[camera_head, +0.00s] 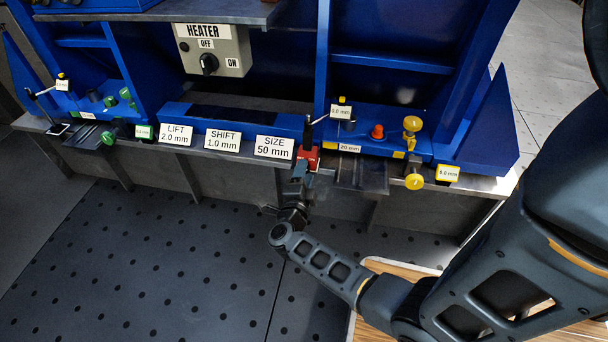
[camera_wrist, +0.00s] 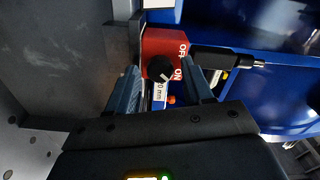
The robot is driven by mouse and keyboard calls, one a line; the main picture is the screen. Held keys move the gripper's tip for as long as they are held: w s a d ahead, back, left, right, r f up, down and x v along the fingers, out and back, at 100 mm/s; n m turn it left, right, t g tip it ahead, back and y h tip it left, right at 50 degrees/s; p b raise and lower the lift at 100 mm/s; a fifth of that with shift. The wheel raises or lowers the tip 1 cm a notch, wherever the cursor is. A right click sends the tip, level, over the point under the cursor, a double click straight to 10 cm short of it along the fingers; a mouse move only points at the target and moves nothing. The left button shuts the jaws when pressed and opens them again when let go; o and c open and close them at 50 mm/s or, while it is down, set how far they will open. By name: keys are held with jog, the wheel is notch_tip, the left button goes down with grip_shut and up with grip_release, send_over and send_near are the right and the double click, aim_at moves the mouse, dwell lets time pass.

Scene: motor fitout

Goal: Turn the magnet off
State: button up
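The magnet is a red box (camera_head: 308,158) on the front edge of the bench, right of the "SIZE 50 mm" card. In the wrist view its red face (camera_wrist: 165,46) carries OFF and ON labels and a round black knob (camera_wrist: 160,69). A pale mark on the knob seems to point toward the ON side. My gripper (camera_head: 299,172) is right in front of the box and partly covers it in the head view. In the wrist view my gripper (camera_wrist: 160,76) is open, one finger on each side of the knob. I cannot tell whether the fingers touch it.
A dark handle (camera_wrist: 222,57) with a metal rod lies beside the magnet. A grey metal wall (camera_wrist: 70,60) stands close at left in the wrist view. The yellow knobs (camera_head: 413,182) are to the right, and a heater switch box (camera_head: 212,50) is above left.

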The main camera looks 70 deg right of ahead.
jog(key=shift+o, duration=0.4)
jog(key=a+p, duration=0.2)
jog(key=a, duration=0.5)
jog(key=shift+s+a, duration=0.3)
jog(key=shift+a, duration=0.1)
